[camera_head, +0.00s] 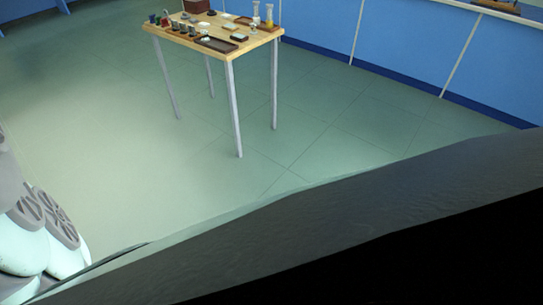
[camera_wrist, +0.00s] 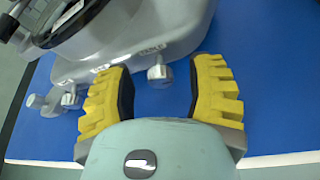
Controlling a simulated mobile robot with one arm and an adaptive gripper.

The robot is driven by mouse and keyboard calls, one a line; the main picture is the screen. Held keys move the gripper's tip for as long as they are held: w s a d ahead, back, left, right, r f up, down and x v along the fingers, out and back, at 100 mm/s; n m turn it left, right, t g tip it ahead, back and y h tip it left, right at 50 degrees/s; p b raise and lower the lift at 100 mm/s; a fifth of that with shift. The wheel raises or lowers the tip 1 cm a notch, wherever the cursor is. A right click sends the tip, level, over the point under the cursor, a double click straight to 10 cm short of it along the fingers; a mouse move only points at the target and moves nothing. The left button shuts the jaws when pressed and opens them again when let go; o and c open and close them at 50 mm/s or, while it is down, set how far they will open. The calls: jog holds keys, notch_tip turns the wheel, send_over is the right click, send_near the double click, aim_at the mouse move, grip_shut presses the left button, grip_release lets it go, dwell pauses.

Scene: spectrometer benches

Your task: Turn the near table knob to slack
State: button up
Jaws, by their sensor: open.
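In the wrist view a grey spectrometer (camera_wrist: 178,25) stands on a blue surface, with a dark round ring at its upper left. A small silver knob (camera_wrist: 160,74) sticks out from its base towards me. My gripper (camera_wrist: 161,80) has yellow ridged fingers, open, one to each side of this knob. Gaps show on both sides, and neither finger touches it; the exact depth is hard to tell. Two more silver knobs (camera_wrist: 36,102) (camera_wrist: 71,100) show at the left, beyond the left finger. The head view does not show the spectrometer.
In the head view a wooden table (camera_head: 262,36) with small bottles, trays and a brown box stands across the green floor (camera_head: 150,160). Blue benches (camera_head: 400,40) line the back. A dark surface (camera_head: 330,230) fills the lower right. Open floor lies between.

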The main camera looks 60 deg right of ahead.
jog(key=shift+a+f, duration=0.1)
jog(key=shift+a, duration=0.15)
jog(key=shift+o, duration=0.3)
grip_shut()
